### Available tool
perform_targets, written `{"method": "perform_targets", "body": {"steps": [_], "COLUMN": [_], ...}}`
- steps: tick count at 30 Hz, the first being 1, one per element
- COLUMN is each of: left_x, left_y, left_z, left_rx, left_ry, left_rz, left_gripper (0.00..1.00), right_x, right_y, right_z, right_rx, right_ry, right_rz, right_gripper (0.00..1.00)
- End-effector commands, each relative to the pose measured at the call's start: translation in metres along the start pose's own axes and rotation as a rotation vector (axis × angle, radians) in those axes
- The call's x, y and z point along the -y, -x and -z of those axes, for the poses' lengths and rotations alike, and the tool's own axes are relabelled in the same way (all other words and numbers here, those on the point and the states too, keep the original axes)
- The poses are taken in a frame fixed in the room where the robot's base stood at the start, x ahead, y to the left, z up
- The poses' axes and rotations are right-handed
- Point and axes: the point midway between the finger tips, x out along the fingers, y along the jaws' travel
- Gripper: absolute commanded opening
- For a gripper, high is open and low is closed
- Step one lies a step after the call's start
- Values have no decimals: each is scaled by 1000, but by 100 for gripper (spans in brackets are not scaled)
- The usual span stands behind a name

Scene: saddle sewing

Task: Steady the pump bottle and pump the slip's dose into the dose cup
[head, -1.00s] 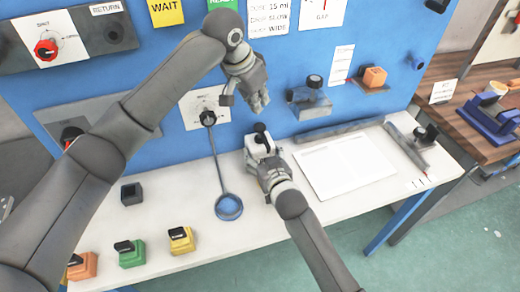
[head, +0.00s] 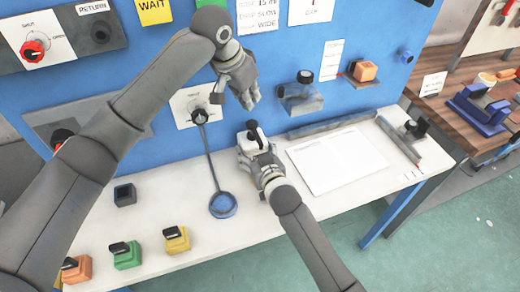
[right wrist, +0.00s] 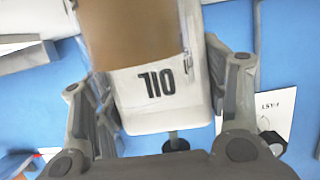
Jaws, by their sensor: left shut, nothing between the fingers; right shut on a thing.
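The white pump bottle (head: 259,158), with a black pump head (head: 253,128), stands on the white table near the blue wall. My right gripper (head: 257,165) is shut around its sides. The right wrist view shows the bottle (right wrist: 140,100) upside down, marked OIL, with brown contents, between my right fingers (right wrist: 165,95). My left gripper (head: 249,98) is shut and empty, just above the pump head and apart from it. A blue round dish (head: 223,206) on a long dark stem is left of the bottle; I cannot tell if it is the dose cup. A wall slip (head: 262,14) reads 15 ml.
Orange, green (head: 127,256) and yellow (head: 177,240) blocks line the table's front left. A dark block (head: 125,195) sits behind them. A white sheet (head: 335,160) lies right of the bottle. A grey holder (head: 300,97) juts from the wall.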

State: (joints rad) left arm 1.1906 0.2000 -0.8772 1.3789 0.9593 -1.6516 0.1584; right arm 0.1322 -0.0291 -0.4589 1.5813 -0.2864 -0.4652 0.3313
Motion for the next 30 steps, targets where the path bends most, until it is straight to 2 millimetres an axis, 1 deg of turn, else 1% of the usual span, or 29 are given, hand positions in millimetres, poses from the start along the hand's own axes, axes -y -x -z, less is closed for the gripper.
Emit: {"method": "perform_targets", "body": {"steps": [1, 14, 15, 20, 30], "left_x": [0, 0, 0, 0, 0], "left_y": [0, 0, 0, 0, 0], "left_z": [0, 0, 0, 0, 0], "left_rx": [0, 0, 0, 0, 0], "left_ry": [0, 0, 0, 0, 0], "left_rz": [0, 0, 0, 0, 0], "left_gripper": [0, 0, 0, 0, 0], "right_x": [0, 0, 0, 0, 0], "right_y": [0, 0, 0, 0, 0], "right_z": [-3, -3, -3, -2, 0], "right_rx": [7, 7, 7, 4, 1], "right_ry": [0, 0, 0, 0, 0], "right_rz": [-1, -1, -1, -1, 0], "right_gripper": [48, 48, 71, 91, 92]}}
